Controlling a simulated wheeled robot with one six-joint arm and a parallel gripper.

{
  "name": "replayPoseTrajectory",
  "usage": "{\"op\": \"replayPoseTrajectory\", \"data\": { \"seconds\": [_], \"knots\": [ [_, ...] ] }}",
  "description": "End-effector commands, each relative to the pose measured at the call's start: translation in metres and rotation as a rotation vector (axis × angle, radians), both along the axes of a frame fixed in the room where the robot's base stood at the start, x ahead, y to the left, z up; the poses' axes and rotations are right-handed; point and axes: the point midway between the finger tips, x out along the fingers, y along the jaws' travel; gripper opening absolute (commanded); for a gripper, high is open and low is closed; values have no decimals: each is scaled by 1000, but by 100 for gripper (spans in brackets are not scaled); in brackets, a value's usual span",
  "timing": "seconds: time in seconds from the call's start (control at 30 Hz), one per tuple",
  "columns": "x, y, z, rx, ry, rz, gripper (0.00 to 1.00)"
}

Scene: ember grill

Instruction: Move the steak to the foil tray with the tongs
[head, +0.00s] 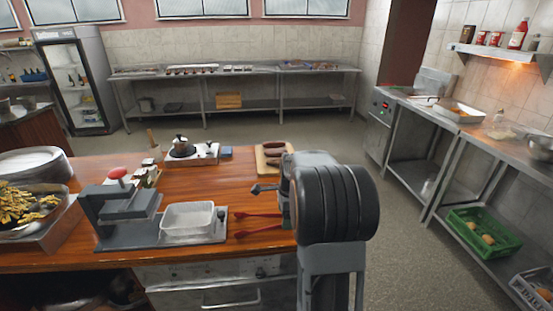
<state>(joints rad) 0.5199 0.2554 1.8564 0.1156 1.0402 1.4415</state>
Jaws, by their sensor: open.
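A pale, empty-looking rectangular tray (188,219), likely the foil tray, sits at the counter's front middle on a grey plate. The red tongs (256,215) lie right of this tray, their two arms spread; their right end is hidden. My gripper (284,208) is mostly hidden behind my black arm, near the tongs' right end. It is open; contact with the tongs cannot be told.
A tray of fries (30,210) and stacked plates (35,162) fill the counter's left. A small pot (181,147) stands at the back.

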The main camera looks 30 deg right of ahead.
Motion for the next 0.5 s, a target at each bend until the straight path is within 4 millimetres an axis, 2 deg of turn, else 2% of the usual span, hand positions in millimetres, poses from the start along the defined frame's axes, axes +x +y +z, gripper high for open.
{"op": "replayPoseTrajectory", "data": {
  "seconds": [0.1, 0.4, 0.5],
  "knots": [
    [0, 1, -7, 0, -1, 0, 72],
    [0, 1, -7, 0, -1, 0, 72],
    [0, 1, -7, 0, -1, 0, 64]
  ]
}}
